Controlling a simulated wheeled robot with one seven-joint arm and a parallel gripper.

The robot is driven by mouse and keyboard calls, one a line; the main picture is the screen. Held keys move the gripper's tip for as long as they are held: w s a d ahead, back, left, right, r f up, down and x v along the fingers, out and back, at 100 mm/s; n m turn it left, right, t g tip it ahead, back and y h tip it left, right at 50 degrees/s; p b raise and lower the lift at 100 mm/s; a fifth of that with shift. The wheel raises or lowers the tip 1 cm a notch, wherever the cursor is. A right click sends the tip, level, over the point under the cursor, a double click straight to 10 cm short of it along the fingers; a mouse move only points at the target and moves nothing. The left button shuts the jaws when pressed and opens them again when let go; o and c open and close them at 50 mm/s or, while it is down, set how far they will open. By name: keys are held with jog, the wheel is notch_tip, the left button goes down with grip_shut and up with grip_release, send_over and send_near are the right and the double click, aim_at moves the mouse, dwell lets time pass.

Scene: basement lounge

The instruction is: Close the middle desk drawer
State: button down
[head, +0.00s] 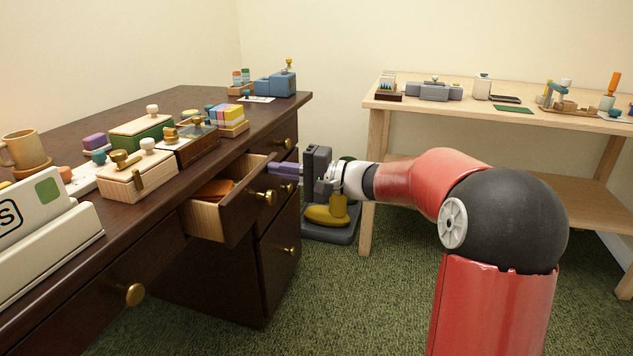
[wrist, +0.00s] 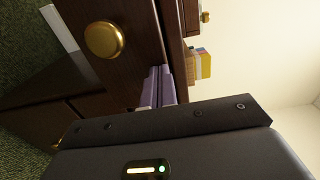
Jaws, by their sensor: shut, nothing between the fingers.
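The middle desk drawer (head: 207,221) is pulled out of the dark wood desk (head: 75,260). Its pale side shows, and an orange-brown item (head: 215,190) lies inside. Its dark front carries a brass knob (head: 269,197); a large brass knob also shows in the wrist view (wrist: 104,39). My gripper (head: 273,168) is shut and empty, its purple-grey fingers side by side, at the far upper end of the drawer front. In the wrist view the fingertips (wrist: 160,72) lie close against dark wood; I cannot tell whether they touch.
Boxes, a mug (head: 27,148) and colored blocks (head: 226,115) crowd the desk top. Another drawer knob (head: 134,294) juts out at front left. A pale workbench (head: 375,100) with tools stands at right. Green carpet (head: 385,310) is open between them.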

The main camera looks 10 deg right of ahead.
aim_at(243, 162)
jog(key=b+x, duration=0.1)
jog(key=x, duration=0.7)
jog(key=shift+w+a+f+b, duration=0.1)
jog(key=shift+w+a+b, duration=0.05)
jog(key=shift+a+b, duration=0.15)
jog(key=shift+w+a+r, duration=0.1)
jog(key=shift+r, duration=0.15)
jog(key=shift+a+r, duration=0.1)
